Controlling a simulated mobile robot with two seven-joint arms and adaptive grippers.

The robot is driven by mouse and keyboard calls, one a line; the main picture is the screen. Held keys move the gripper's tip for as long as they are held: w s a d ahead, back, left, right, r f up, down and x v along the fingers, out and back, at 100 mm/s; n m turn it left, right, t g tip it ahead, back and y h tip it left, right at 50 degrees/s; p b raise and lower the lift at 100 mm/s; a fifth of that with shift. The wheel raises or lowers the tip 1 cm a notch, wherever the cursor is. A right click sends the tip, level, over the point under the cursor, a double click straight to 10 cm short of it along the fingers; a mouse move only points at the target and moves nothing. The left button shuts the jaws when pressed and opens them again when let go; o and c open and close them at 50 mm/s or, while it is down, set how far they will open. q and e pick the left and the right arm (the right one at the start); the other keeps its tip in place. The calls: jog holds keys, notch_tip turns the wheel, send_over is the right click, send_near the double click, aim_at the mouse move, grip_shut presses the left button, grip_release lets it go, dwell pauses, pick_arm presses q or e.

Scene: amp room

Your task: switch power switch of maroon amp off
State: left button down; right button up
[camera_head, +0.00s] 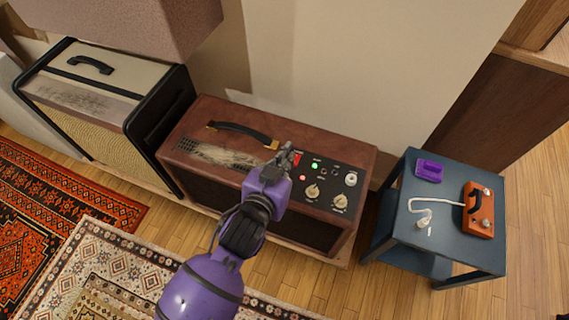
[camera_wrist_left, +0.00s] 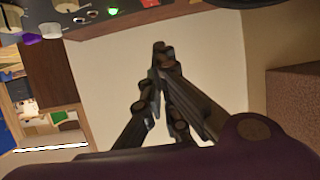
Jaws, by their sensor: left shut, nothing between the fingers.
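The maroon amp (camera_head: 225,116) stands against the wall, with a black handle on top and a dark control panel (camera_head: 325,186) at its right. A red switch (camera_head: 297,159) shows on the panel, partly hidden by my left gripper (camera_head: 288,152). A lit green light (camera_head: 315,166) and several knobs sit to its right. My left gripper is shut and empty, its tips at the panel's left edge beside the red switch; I cannot tell whether they touch. In the left wrist view the shut fingertips (camera_wrist_left: 160,48) point at the wall, with the panel's green light (camera_wrist_left: 113,11) at the top.
A cream amp (camera_head: 110,80) stands at the left, with a brown box-like shape above it. A blue side table (camera_head: 400,225) at the right holds an orange device (camera_head: 480,208), a purple item (camera_head: 428,171) and a white cable. Patterned rugs (camera_head: 110,250) cover the floor in front.

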pick_arm(q)
jog(key=b+x, duration=0.1)
jog(key=x, duration=0.5)
jog(key=shift+f, duration=0.1)
notch_tip(320, 180, down, 3)
jog(key=shift+s+r+b, duration=0.1)
jog(key=shift+r+b, duration=0.1)
jog(key=shift+b, duration=0.15)
jog(key=shift+s+f, duration=0.1)
jog(key=shift+f, duration=0.55)
jog(key=shift+s+a+f, duration=0.15)
jog(key=shift+s+f, duration=0.05)
jog(key=shift+f, duration=0.15)
jog(key=shift+w, duration=0.1)
